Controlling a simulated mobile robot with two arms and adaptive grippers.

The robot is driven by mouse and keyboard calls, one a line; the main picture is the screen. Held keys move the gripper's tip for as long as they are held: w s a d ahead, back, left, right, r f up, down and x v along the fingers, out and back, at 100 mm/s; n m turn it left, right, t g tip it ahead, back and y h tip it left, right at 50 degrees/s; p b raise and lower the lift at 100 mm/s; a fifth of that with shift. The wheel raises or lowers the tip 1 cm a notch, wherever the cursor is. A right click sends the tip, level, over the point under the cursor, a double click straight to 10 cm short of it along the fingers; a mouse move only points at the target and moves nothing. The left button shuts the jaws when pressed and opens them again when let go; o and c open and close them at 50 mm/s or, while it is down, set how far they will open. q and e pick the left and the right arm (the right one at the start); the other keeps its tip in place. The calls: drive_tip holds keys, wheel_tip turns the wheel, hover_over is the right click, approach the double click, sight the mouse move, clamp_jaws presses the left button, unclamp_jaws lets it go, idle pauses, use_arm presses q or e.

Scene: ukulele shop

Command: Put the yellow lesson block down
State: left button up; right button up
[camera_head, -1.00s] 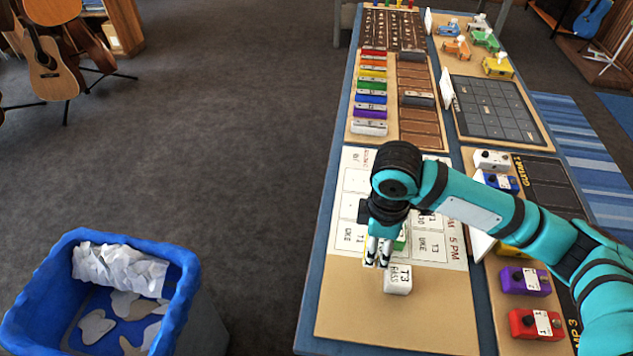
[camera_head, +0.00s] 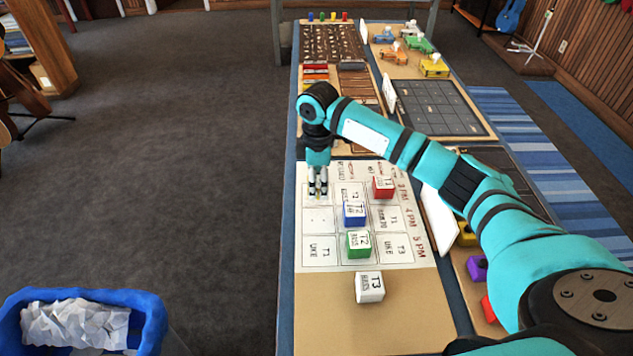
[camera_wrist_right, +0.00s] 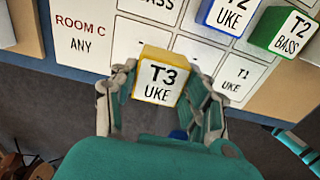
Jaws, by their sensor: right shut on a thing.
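My right gripper (camera_head: 318,192) is shut on the yellow lesson block, marked T3 UKE, which shows clearly between the fingers in the right wrist view (camera_wrist_right: 160,78). In the head view the fingers mostly hide the block. The gripper points down over the left column of the white schedule sheet (camera_head: 318,252). I cannot tell whether the block touches the sheet. A red block (camera_head: 383,187), a blue block (camera_head: 355,214) and a green block (camera_head: 359,245) stand on the sheet to the right. A white T3 BASS block (camera_head: 370,287) stands in front of the sheet. My left gripper is out of view.
The tan board (camera_head: 345,330) has bare room at the front. A white upright card (camera_head: 440,218) stands right of the sheet, near my right arm. A blue bin (camera_head: 150,315) with crumpled paper stands on the floor at the left.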

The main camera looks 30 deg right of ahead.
drive_tip(key=w, duration=0.1)
drive_tip(key=w+d, duration=0.1)
drive_tip(key=shift+w+d+f, duration=0.1)
drive_tip(key=shift+w, duration=0.2)
drive_tip(key=shift+w+d+f, duration=0.15)
drive_tip(key=shift+w+f, duration=0.05)
drive_tip(key=shift+f+p, duration=0.35)
drive_tip(key=shift+f, duration=1.3)
drive_tip(key=o, duration=1.1)
drive_tip(key=shift+f, duration=0.1)
drive_tip(key=shift+o, duration=0.2)
wheel_tip(320, 180, up, 12)
drive_tip(key=shift+b, duration=0.3)
